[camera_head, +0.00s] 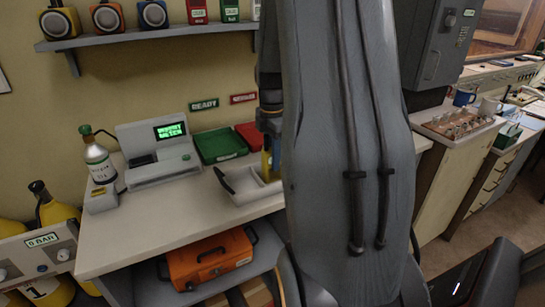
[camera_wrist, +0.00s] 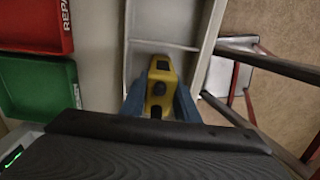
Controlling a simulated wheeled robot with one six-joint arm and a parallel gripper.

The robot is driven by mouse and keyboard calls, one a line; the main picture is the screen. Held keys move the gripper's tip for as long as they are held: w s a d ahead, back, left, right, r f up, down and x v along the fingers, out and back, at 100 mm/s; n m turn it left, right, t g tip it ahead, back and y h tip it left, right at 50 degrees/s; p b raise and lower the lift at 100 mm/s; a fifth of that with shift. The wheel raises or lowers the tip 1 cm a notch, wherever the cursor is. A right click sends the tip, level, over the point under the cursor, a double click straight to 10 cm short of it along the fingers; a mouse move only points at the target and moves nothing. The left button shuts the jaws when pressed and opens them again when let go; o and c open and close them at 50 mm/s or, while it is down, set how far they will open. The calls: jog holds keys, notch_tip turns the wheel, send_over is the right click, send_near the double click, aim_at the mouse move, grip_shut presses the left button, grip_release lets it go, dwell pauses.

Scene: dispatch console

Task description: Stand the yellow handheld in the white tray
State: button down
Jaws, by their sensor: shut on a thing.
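The yellow handheld (camera_wrist: 161,77) with black parts is between the blue fingers of my gripper (camera_wrist: 160,92) in the wrist view, and they are shut on it. In the head view the handheld (camera_head: 266,163) shows as a yellow sliver beside my arm, appearing upright. The white tray (camera_head: 262,194) lies at the front edge of the desk, partly hidden by my arm. In the wrist view the tray (camera_wrist: 207,48) has a cross divider, and the handheld is over the section on the near side of it. I cannot tell whether the handheld touches the tray floor.
A green tray (camera_head: 219,146) and a red tray (camera_head: 250,136) stand behind the white tray. A grey console (camera_head: 160,150) and a labelled bottle (camera_head: 98,162) are to the left. An orange case (camera_head: 208,260) sits on the shelf below. My arm hides much of the middle.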

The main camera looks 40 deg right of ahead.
jog(key=shift+f, duration=0.1)
jog(key=c, duration=1.4)
grip_release()
jog(key=shift+o, duration=0.2)
notch_tip(320, 180, up, 12)
jog(key=b, duration=0.2)
jog(key=shift+b, duration=0.35)
